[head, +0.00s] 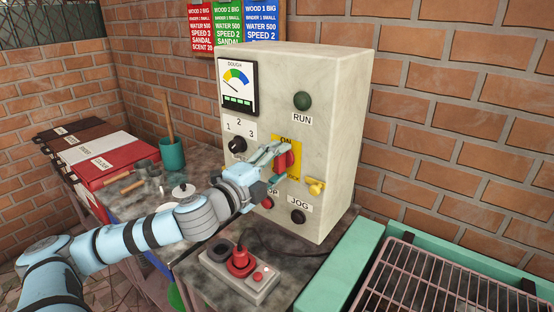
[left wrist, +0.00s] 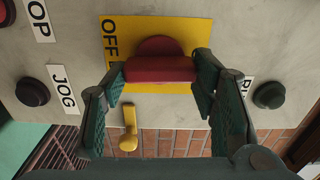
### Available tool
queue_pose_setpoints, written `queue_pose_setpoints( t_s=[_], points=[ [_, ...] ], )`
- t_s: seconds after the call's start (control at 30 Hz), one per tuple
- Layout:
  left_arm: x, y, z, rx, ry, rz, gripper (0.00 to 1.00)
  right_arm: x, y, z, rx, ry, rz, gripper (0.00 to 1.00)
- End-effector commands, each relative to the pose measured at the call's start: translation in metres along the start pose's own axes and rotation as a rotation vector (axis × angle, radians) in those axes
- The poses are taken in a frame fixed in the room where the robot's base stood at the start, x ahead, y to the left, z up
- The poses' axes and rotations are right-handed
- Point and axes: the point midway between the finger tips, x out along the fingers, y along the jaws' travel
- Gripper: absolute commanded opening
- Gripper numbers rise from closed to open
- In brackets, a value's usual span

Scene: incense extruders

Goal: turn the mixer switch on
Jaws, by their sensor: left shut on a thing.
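The mixer switch is a red handle (head: 291,160) on a yellow plate (head: 287,140) on the front of the pale control box. In the head view, "ON" shows at the plate's top. My left gripper (head: 279,162) is at the handle and partly covers it. In the left wrist view, the fingers of my left gripper (left wrist: 161,78) are shut on the two ends of the red handle (left wrist: 160,70). "OFF" is printed at the left of the plate (left wrist: 150,28) there, and the handle's long side runs along the line from OFF. My right gripper is not in view.
The control box (head: 345,120) also carries a green RUN button (head: 302,101), a black dial (head: 237,145), a JOG button (head: 298,216) and a yellow knob (head: 316,188) close beside the plate. A red joystick box (head: 238,266) stands below. A green-framed grate (head: 365,262) is at right.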

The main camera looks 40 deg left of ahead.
Motion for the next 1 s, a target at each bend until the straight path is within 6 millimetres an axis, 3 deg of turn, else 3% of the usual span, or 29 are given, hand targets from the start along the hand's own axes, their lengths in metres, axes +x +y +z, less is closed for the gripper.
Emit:
queue_pose_setpoints(
  t_s=[0.63, 0.67, 0.73, 0.77, 1.0],
  points=[
    [0.0000, 0.0007, 0.0000, 0.055, 0.000, 0.000, 0.25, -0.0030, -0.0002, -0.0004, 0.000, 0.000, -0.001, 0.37],
    [0.0000, 0.0007, 0.0000, 0.055, 0.000, 0.000, 0.58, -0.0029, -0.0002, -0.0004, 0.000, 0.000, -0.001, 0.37],
    [0.0000, 0.0007, 0.0000, 0.054, 0.000, 0.000, 0.69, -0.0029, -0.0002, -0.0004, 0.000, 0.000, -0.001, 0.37],
    [0.0000, 0.0007, 0.0000, 0.054, 0.000, 0.000, 0.73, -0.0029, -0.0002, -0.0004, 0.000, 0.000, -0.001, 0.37],
    [0.0000, 0.0005, 0.0000, 0.053, 0.000, 0.000, 0.73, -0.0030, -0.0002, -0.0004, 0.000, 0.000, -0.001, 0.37]
  ],
)
